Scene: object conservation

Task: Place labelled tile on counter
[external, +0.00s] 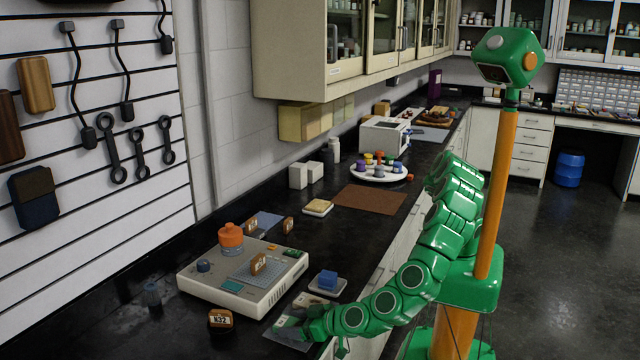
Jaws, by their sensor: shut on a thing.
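My gripper (294,326) is low over the front edge of the counter (130,285), at the bottom of the view. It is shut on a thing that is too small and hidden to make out. A flat grey-green piece (283,341) shows under and beside the fingers. Small brown tiles with pale labels stand nearby: one (258,264) on the pad of a cream device, and two more (251,226) (288,225) behind it. A dark, orange-rimmed piece with a white label (220,320) lies on the counter left of my gripper, apart from it.
A blue block (328,280) sits on a small tray just behind my gripper. A small dark bottle (152,295) stands at left. A brown mat (370,199) and a white round tray (377,175) lie farther back.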

